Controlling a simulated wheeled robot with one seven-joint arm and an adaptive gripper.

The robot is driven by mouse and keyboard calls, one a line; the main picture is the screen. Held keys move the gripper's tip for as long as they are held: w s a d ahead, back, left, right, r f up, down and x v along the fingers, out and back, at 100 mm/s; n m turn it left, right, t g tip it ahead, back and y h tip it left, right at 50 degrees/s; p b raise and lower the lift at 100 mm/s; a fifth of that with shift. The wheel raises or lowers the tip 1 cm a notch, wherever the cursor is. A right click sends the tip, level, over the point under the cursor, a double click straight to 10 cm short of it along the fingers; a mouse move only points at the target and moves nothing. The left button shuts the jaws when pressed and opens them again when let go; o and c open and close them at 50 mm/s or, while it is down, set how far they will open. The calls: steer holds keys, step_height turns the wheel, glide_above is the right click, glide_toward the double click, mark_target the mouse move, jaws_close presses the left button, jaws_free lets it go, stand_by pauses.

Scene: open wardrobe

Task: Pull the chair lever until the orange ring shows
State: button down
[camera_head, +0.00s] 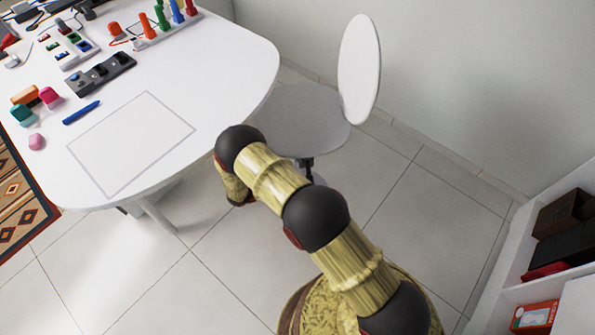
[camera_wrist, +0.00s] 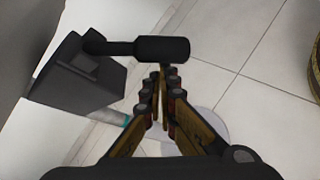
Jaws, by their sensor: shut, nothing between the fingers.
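In the wrist view the chair lever (camera_wrist: 160,49) is a black handle with a thicker cylindrical grip, sticking out to the right from a dark block under the seat (camera_wrist: 85,75). My gripper (camera_wrist: 160,70) points toward the lever with its fingertips together, just below the grip in the picture. I cannot tell whether they touch it. No orange ring is visible on the lever. In the head view the chair (camera_head: 300,122) has a grey seat and a white oval backrest (camera_head: 359,68); my arm covers part of it. The lever and my gripper are hidden there.
A white table (camera_head: 225,70) with tools and small objects stands left of the chair. A wall is behind the chair. An open shelf (camera_head: 500,290) with boxes is at the right. Tiled floor between chair and shelf is clear.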

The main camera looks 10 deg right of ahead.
steer(key=shift+s+a+r+n+g+p, duration=0.1)
steer(key=shift+s+r+n+g+p, duration=0.5)
steer(key=shift+s+r+n+g, duration=0.5)
steer(key=shift+r, duration=0.1)
steer(key=shift+a, duration=0.1)
stand_by(0.9)
steer(key=v, duration=0.7)
steer(key=shift+r, duration=0.2)
steer(key=shift+s+a, duration=0.1)
